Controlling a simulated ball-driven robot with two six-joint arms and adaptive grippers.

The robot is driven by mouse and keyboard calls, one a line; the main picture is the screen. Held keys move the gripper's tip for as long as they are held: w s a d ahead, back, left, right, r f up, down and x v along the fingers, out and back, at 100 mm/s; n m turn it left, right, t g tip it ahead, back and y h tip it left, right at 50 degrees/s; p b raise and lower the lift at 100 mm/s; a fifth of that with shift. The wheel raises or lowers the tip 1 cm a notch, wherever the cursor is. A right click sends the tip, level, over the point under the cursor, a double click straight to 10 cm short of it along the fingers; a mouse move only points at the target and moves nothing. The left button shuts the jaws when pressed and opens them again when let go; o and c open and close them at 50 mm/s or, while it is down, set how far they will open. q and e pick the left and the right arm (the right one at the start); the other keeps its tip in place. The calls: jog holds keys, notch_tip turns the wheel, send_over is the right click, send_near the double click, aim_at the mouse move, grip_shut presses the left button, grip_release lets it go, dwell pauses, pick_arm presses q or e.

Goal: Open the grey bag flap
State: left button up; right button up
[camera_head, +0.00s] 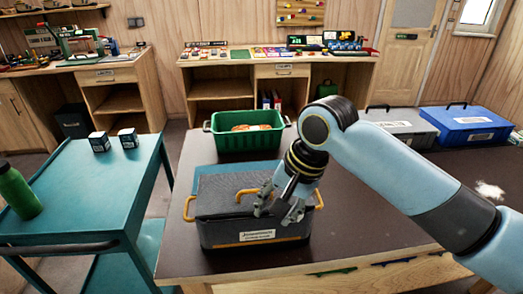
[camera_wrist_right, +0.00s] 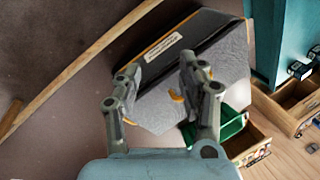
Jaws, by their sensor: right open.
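The grey bag (camera_head: 222,232) stands on the dark table, with a white label and an orange strip on its front and yellow handles at its sides. Its grey flap (camera_head: 225,186) lies over the top and looks closed. My right gripper (camera_head: 279,207) is open, pointing down over the right front part of the bag, and hides part of the flap. In the right wrist view the open fingers (camera_wrist_right: 160,70) straddle part of the grey bag (camera_wrist_right: 215,62); I cannot tell whether they touch it. My left gripper is not in view.
A green crate (camera_head: 247,140) with orange-brown contents stands behind the bag. A blue case (camera_head: 470,123) and a grey case (camera_head: 399,127) sit at the right. A teal cart (camera_head: 95,185) with a green bottle (camera_head: 17,190) and two dark boxes is at the left.

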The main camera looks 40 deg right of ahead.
aim_at(243, 192)
jog(key=w+d+r+m+y, duration=0.2)
jog(key=w+d+r+m, duration=0.2)
jog(key=w+m, duration=0.6)
jog(key=x, duration=1)
jog(key=shift+s+f, duration=0.1)
jog(key=shift+f, duration=0.1)
grip_shut()
